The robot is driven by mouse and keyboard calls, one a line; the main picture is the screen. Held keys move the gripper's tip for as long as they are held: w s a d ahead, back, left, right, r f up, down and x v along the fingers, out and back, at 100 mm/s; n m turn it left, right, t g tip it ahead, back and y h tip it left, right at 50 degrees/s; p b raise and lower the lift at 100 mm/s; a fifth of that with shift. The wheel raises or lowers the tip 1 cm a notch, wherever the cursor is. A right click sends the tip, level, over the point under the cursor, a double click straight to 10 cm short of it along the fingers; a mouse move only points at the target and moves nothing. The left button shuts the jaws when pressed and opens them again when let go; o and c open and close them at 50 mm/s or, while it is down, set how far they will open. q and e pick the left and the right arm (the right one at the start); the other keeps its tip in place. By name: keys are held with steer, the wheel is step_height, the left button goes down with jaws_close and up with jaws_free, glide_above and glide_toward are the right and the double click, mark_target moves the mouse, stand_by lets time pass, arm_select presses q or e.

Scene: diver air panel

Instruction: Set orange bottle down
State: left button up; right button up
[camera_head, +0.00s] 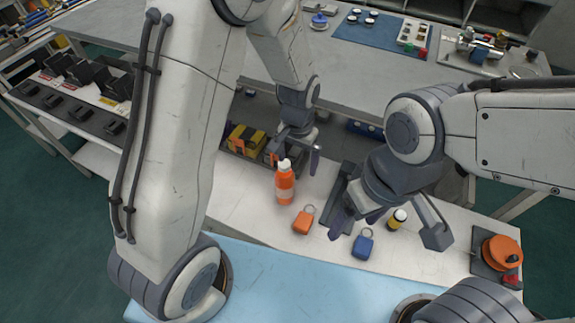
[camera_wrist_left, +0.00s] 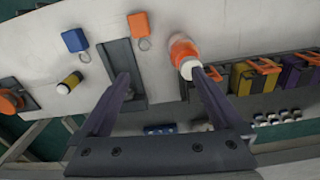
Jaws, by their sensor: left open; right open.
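The orange bottle (camera_head: 285,187) with a white cap stands upright on the white bench top (camera_head: 240,200). In the left wrist view the bottle (camera_wrist_left: 183,48) shows beside the tip of the right-hand finger, outside the gap between the fingers. My left gripper (camera_head: 297,160) is open and empty, just behind the bottle; it also shows in the left wrist view (camera_wrist_left: 160,82). I cannot tell whether a finger touches the cap. My right gripper (camera_head: 388,230) is open, above the bench to the right of the bottle, with nothing held between its fingers.
An orange padlock (camera_head: 303,220), a blue padlock (camera_head: 363,244) and a small dark bottle with a yellow band (camera_head: 397,219) are nearby. A dark grey tray (camera_wrist_left: 117,58) lies next to the bottle. Yellow-and-black cases (camera_head: 247,139) stand behind. An orange reel (camera_head: 501,252) is at right.

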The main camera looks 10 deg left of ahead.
mark_target(285, 164)
arm_select(q)
steer(key=shift+n, duration=0.5)
steer(key=w+a+f, duration=0.1)
steer(key=a+f, duration=0.1)
steer(key=w+a+f+p, duration=0.1)
steer(key=w+a+f, duration=0.1)
step_height(285, 164, down, 5)
steer(key=shift+r, duration=0.1)
steer(key=shift+w+a+f+p, duration=0.1)
steer(key=shift+f+p, duration=0.25)
steer(key=shift+f, duration=1.15)
steer(key=shift+w+a+f+p, duration=0.1)
steer(key=shift+f+p, duration=0.25)
steer(key=shift+f, duration=1.15)
arm_select(e)
step_height(285, 164, up, 4)
steer(key=shift+f, duration=0.2)
arm_select(q)
steer(key=shift+d, duration=0.1)
steer(key=shift+c, duration=0.3)
steer(key=shift+r, duration=0.1)
jaws_close()
